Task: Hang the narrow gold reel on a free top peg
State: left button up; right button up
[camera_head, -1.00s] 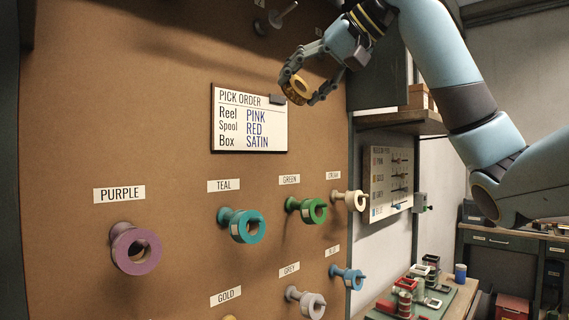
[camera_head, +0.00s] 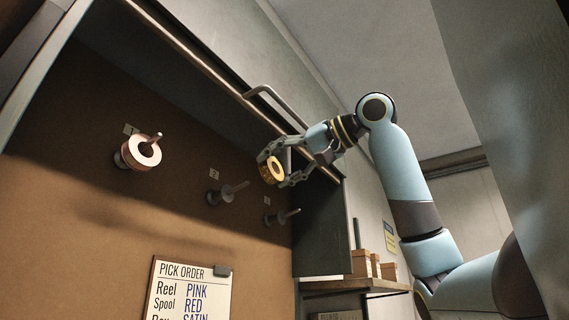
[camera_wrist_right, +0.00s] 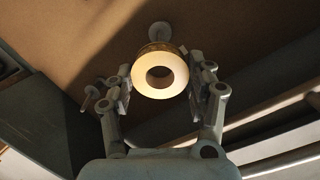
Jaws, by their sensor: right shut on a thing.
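The narrow gold reel (camera_head: 266,173) is held by its sides between the fingers of my right gripper (camera_head: 273,169), off the board. In the right wrist view its pale ring face (camera_wrist_right: 141,76) shows between the two fingers (camera_wrist_right: 160,82). The top row has a bare middle peg (camera_head: 232,189) and a bare right peg (camera_head: 284,216). In the head view the reel is to the right of the middle peg and above the right one, apart from both. In the wrist view one peg (camera_wrist_right: 159,31) shows just beyond the reel, another (camera_wrist_right: 88,98) at left. My left gripper is out of view.
A pale pink reel (camera_head: 138,147) fills the left top peg. A cabinet with a bar handle (camera_head: 272,101) overhangs the pegs, close to my right gripper. The pick order sign (camera_head: 186,296) hangs below. Small boxes (camera_head: 370,262) stand on a shelf at right.

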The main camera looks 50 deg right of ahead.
aim_at(267, 176)
jog(key=shift+f+p+x, duration=0.15)
jog(key=shift+p+x, duration=0.55)
jog(key=shift+x, duration=1.85)
jog(key=shift+f+p+x, duration=0.1)
jog(key=shift+p+x, duration=0.6)
jog(key=shift+x, duration=1.85)
jog(key=o, duration=1)
jog(key=shift+o, duration=0.2)
jog(key=shift+s+d, duration=0.1)
jog(key=shift+s, duration=0.05)
jog(key=v, duration=0.6)
jog(key=shift+s+d+r, duration=0.1)
jog(key=shift+s, duration=0.55)
